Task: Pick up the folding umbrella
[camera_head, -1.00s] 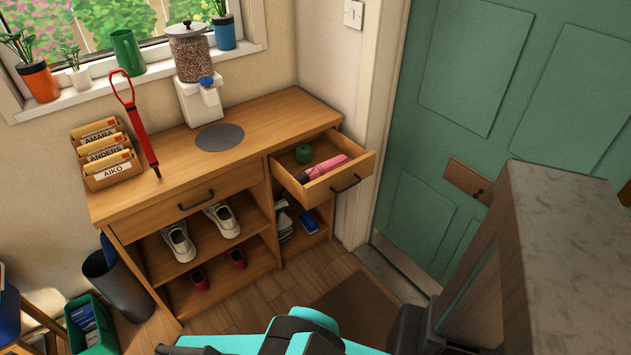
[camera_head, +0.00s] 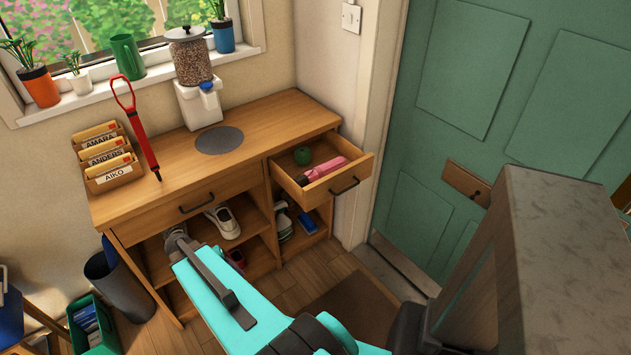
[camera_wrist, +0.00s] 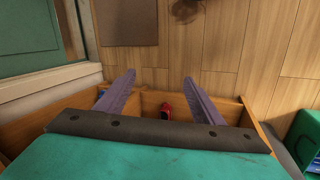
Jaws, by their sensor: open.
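A pink roll-shaped object with a dark end (camera_head: 326,168), which looks like the folding umbrella, lies in the open drawer (camera_head: 347,178) at the right of the wooden cabinet. My gripper shows in the wrist view (camera_wrist: 158,80) with its two purple fingers spread and nothing between the tips. In the head view my teal arm reaches up and left to the cabinet's open shelves, left of and below the drawer. The fingertips are hard to make out there. The umbrella does not show in the wrist view.
A green round item (camera_head: 303,155) shares the drawer. On the cabinet top are a letter rack (camera_head: 108,160), a red looped stick (camera_head: 140,125) and a dispenser (camera_head: 196,85). A white shoe (camera_head: 224,221) is on the shelf. A red shoe (camera_wrist: 165,111) shows below my gripper. A grey post stands right.

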